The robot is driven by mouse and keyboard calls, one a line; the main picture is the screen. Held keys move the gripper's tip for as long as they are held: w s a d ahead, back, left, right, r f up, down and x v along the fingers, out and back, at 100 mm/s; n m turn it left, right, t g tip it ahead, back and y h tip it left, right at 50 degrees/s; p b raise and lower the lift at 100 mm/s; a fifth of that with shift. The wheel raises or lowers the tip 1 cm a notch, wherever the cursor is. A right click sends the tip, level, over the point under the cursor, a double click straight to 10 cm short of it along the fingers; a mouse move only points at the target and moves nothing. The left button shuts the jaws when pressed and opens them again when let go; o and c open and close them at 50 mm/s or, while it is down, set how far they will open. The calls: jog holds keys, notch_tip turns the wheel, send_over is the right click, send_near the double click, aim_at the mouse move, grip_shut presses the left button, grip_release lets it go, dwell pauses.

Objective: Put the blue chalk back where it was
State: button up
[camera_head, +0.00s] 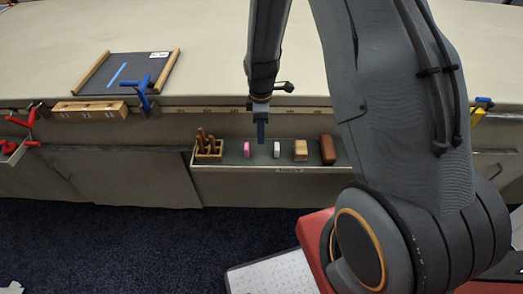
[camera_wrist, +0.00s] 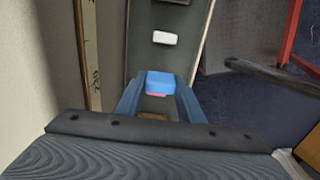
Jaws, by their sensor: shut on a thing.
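My gripper (camera_head: 261,137) is pointed down at the tray (camera_head: 230,178) on the table's front, above the gap between the pink chalk (camera_head: 247,149) and the white chalk (camera_head: 277,150). In the wrist view the blue chalk (camera_wrist: 160,82) is held between my two blue-grey fingers. A sliver of the pink chalk (camera_wrist: 155,95) shows just past it, and the white chalk (camera_wrist: 165,38) lies apart on the tray. In the head view the blue chalk cannot be told from the fingers. Whether it touches the tray cannot be told.
The tray also holds a wooden holder with pegs (camera_head: 208,148), a tan block (camera_head: 301,150) and a brown block (camera_head: 328,149). A slate (camera_head: 135,72) with a blue line lies on the table. A blue clamp (camera_head: 145,92) and a red clamp (camera_head: 30,118) grip the table edge.

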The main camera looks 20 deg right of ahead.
aim_at(261, 154)
jog(key=shift+f+p, duration=1)
jog(key=shift+f, duration=3.25)
jog(key=shift+f, duration=0.15)
jog(key=o, duration=1)
jog(key=shift+c, duration=0.2)
notch_tip(261, 154, up, 12)
jog(key=b, duration=0.3)
jog(key=s+r+m+t, duration=0.1)
jog(key=s+r+m, duration=1.3)
jog(key=s, duration=0.3)
jog(key=shift+s+r, duration=0.2)
jog(key=shift+r, duration=0.6)
jog(key=shift+d, duration=0.1)
